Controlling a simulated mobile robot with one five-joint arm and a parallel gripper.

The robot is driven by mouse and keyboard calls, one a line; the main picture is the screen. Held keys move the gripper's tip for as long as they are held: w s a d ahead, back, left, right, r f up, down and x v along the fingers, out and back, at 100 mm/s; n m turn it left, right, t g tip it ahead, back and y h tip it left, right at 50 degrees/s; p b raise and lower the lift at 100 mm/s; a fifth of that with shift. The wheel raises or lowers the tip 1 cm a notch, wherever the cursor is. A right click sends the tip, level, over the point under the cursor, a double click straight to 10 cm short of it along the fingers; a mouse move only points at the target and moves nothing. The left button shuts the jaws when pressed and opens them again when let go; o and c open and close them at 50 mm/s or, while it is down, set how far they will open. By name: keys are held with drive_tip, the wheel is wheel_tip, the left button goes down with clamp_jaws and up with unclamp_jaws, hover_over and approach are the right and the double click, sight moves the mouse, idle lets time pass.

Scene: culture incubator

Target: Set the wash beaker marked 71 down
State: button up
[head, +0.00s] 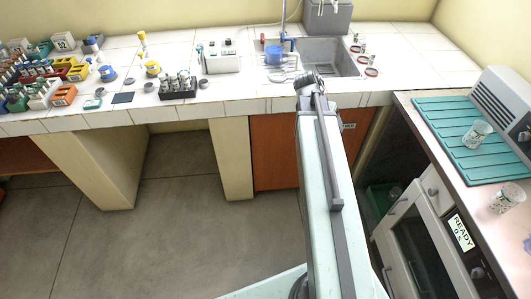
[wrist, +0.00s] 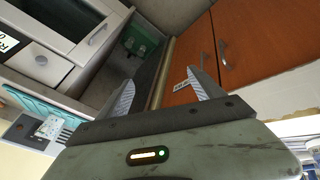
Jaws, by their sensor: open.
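Two clear beakers with dark markings stand at the right in the head view. One beaker (head: 477,135) is on the teal ribbed mat (head: 440,117); the other beaker (head: 506,198) is on the bare bench in front of the mat. I cannot read a 71 on either. A beaker (wrist: 50,127) on the teal mat also shows at the left of the wrist view. My gripper (wrist: 166,75) is open with nothing between its fingers. It faces the orange cabinet doors, apart from both beakers. In the head view its fingers are hard to make out at the arm's far end.
A white oven-like unit (head: 420,235) with a READY display is under the right bench. A grey device (head: 505,105) stands behind the mat. The back counter holds a sink (head: 330,58), a balance (head: 221,56) and several racks at the left. Floor (head: 180,230) at the left is clear.

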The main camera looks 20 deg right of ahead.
drive_tip(key=a+f+n+y, duration=0.1)
drive_tip(key=a+n, duration=0.4)
drive_tip(key=a, duration=1.1)
drive_tip(key=a+f+n+y, duration=0.1)
drive_tip(key=a+n+y, duration=0.3)
drive_tip(key=a, duration=1.1)
drive_tip(key=shift+s+a+f+n+y, duration=0.3)
drive_tip(key=shift+s+a+f+n, duration=0.1)
drive_tip(key=shift+n, duration=0.2)
